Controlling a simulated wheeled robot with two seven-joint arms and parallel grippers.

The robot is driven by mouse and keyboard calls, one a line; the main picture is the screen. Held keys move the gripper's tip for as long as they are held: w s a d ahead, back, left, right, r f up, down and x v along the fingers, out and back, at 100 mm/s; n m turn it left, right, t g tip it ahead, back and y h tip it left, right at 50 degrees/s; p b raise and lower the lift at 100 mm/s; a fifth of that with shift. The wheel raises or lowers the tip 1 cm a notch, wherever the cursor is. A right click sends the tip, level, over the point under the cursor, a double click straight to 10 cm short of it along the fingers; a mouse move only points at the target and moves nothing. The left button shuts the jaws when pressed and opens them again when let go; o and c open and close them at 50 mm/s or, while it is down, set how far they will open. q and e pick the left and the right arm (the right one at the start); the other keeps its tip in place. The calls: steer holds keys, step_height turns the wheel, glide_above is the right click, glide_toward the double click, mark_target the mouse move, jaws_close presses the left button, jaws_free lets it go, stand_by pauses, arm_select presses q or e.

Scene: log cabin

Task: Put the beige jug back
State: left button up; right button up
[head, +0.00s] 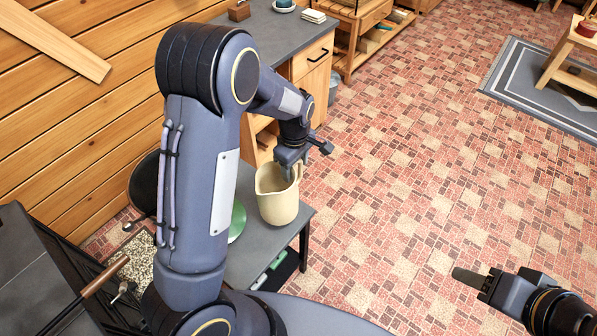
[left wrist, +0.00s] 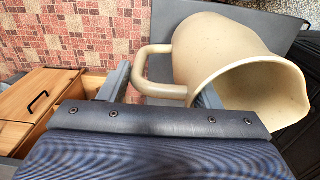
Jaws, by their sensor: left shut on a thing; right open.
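The beige jug (head: 277,200) is upright at the right end of a low dark grey table (head: 246,262). I cannot tell whether its base touches the tabletop. My left gripper (head: 292,160) is at the jug's upper side and is shut on its handle. In the left wrist view the jug (left wrist: 226,50) has its open mouth toward the camera, and its handle (left wrist: 148,62) passes between the fingers of my left gripper (left wrist: 160,88). My right gripper (head: 470,280) is over the floor at the lower right, open and empty.
A green plate (head: 237,220) lies on the low table left of the jug, partly hidden by my arm. A grey-topped wooden cabinet (head: 290,45) stands behind. A black stove-like box (head: 40,262) is at the left.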

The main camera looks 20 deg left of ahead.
mark_target(299, 177)
arm_select(q)
steer(key=w+f, duration=0.2)
steer(key=shift+w+f, duration=0.15)
steer(key=shift+f, duration=0.2)
steer(key=shift+w+f, duration=0.15)
steer(key=shift+f, duration=1.6)
steer(key=o, duration=1.6)
